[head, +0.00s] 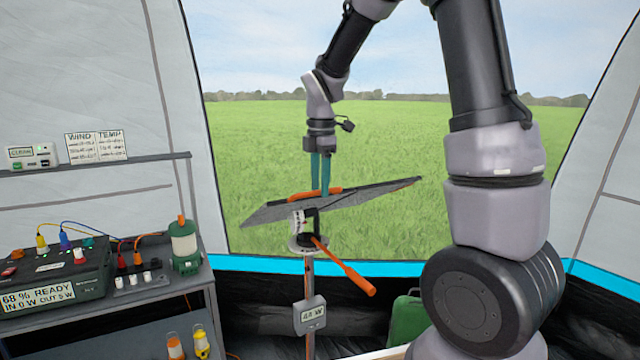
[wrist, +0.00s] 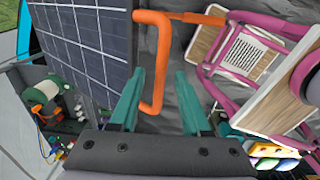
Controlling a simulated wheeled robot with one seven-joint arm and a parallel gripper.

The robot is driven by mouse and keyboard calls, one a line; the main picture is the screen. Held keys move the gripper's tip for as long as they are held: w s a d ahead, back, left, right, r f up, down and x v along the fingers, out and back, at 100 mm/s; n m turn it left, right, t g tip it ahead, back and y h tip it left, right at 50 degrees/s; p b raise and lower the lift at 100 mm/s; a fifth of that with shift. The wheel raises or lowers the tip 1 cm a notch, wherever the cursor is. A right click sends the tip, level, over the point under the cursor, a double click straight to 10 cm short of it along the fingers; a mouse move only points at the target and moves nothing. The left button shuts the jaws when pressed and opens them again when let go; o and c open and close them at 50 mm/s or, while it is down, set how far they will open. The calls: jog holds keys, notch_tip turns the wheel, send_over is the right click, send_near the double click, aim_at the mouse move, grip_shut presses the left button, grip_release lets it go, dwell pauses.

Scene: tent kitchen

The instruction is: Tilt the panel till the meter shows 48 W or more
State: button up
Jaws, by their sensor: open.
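The dark solar panel (head: 375,193) sits tilted on top of a metal post, its right end higher than its left in the head view. It has an orange bar handle (head: 308,196), which also shows in the wrist view (wrist: 152,60). My gripper (head: 321,190) points down at this handle with its teal fingers open; in the wrist view the handle passes between the fingers (wrist: 160,75), and I cannot tell whether they touch it. An orange lever (head: 345,267) slopes down right from the post's joint.
A shelf unit at left holds a power box (head: 55,275) reading 68 % READY, IN 0 W, OUT 5 W, with cables and a green lantern (head: 184,245). A green container (head: 403,322) stands low right of the post. The wrist view shows a folding chair (wrist: 250,50).

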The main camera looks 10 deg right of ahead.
grip_shut()
dwell(1.4)
